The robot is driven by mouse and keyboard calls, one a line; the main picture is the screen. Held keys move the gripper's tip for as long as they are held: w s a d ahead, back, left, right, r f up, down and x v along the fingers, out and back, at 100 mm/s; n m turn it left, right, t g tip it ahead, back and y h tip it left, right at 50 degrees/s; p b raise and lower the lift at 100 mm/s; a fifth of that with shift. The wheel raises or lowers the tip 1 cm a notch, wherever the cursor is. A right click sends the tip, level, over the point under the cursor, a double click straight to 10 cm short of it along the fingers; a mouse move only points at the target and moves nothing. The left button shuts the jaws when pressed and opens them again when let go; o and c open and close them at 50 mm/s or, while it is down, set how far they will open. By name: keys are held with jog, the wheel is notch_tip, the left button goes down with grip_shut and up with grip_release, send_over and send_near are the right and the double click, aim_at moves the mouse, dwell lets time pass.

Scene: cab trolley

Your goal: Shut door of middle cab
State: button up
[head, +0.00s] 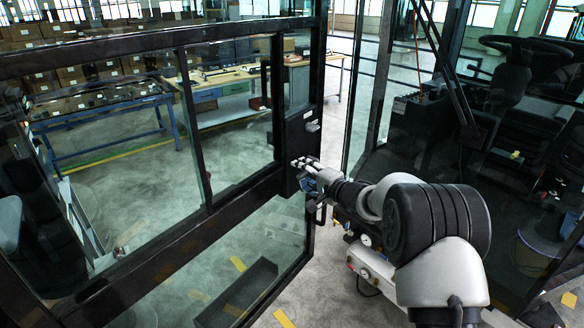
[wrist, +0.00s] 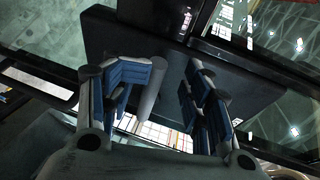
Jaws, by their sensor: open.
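The cab door (head: 193,118) is a large black-framed glass door, standing open across the left and middle of the head view. A black lock box (head: 301,137) sits on its edge, with a small grey handle (head: 312,126) sticking out. My gripper (head: 303,164) is at the lower part of this box, just below that handle. In the wrist view my gripper (wrist: 162,85) has its blue-padded fingers apart. A grey cylinder (wrist: 152,95), which looks like a door handle part, stands between them, nearer the left finger. I cannot tell whether either finger touches it.
A dark pillar (head: 378,75) stands between door and cab. Workbenches (head: 105,110) stand behind the glass. Grey floor shows below the door.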

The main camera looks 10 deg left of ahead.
jog(key=r+x, duration=0.1)
jog(key=x, duration=0.5)
jog(key=shift+w+f, duration=0.4)
jog(key=shift+w, duration=0.1)
jog(key=shift+s+d+r, duration=0.1)
jog(key=shift+s+d, duration=0.1)
jog(key=c, duration=0.4)
jog(key=shift+w+a, duration=0.2)
jog(key=shift+a, duration=0.05)
jog(key=c, duration=0.4)
grip_shut()
